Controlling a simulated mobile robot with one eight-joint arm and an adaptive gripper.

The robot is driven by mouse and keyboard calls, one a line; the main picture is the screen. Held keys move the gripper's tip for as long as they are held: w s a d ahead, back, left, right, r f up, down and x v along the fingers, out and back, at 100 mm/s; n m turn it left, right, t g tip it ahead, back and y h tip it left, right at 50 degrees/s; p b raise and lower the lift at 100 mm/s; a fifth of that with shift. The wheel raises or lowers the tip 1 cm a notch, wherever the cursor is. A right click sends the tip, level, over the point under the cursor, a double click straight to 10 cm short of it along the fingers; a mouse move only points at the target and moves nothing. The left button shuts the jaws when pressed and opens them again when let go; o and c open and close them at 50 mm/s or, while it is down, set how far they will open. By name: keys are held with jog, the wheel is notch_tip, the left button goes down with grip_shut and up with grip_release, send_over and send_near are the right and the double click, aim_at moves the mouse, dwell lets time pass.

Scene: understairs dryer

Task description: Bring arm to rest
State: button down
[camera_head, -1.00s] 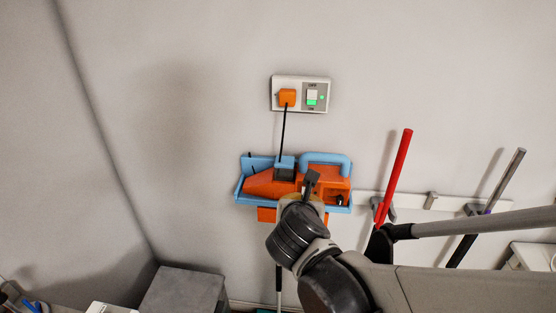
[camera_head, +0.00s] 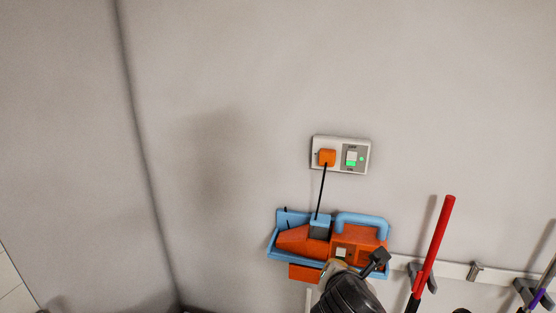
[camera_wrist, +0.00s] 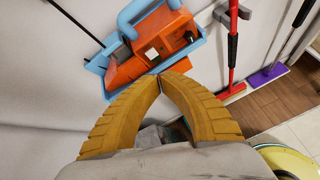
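My gripper (camera_wrist: 160,78) shows in the wrist view as two yellow ribbed fingers whose tips meet, with nothing seen between them. In the head view only a small part of my gripper (camera_head: 334,266) shows, at the bottom, in front of the lower part of an orange device. This orange device (camera_head: 300,238) sits in a blue wall holder (camera_head: 283,217). In the wrist view the orange device (camera_wrist: 150,45) lies beyond the fingertips; I cannot tell whether they touch it.
A wall socket (camera_head: 342,155) holds an orange plug (camera_head: 327,157) with a black cord running down to the holder; a green light shows beside it. A red-handled tool (camera_head: 433,247) hangs on a rail at the right. A purple mop head (camera_wrist: 267,73) is near the floor. The upper wall is clear.

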jog(key=s+d+m+g+y, duration=0.1)
jog(key=s+m, duration=0.4)
jog(key=m, duration=0.8)
jog(key=s+d+f+m+g+y, duration=0.1)
jog(key=s+m, duration=0.5)
jog(key=m, duration=0.8)
jog(key=shift+d+g+y, duration=0.2)
jog(key=shift+g+y, duration=0.5)
jog(key=shift+y, duration=0.1)
jog(key=shift+s, duration=0.1)
